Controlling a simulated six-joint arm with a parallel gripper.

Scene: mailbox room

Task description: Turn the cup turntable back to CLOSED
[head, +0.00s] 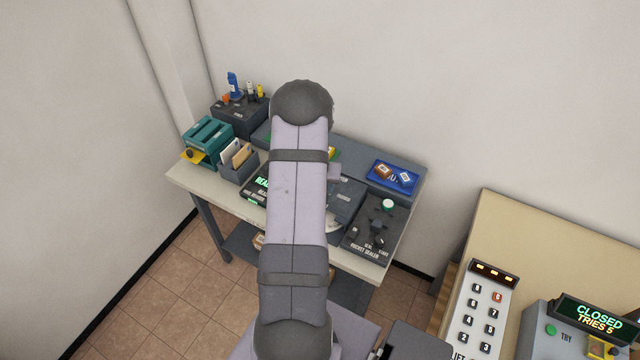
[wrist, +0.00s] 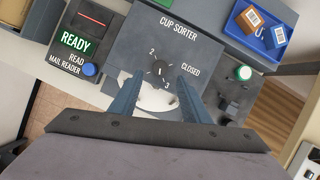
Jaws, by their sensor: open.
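The cup sorter (wrist: 205,38) is a dark grey panel in the wrist view, with a small dark round knob (wrist: 158,71) near its middle. The marks 2, 3 and CLOSED stand around the knob, with CLOSED to its right. The knob's pointer is too small to read surely. Below it a white curved plate (wrist: 157,101) shows partly between the fingers. My gripper (wrist: 160,76) is open, with its two blue-grey fingers at either side of the knob; contact cannot be told. In the head view my arm hides the gripper and most of the sorter (head: 347,195).
Left of the sorter is the mail reader (wrist: 75,58), its screen showing READY. To the right are a blue tray (wrist: 262,35) with small boxes and the pocket sealer (head: 376,228) with a green-ringed button (wrist: 242,73). A teal device (head: 207,137) stands at the table's left.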

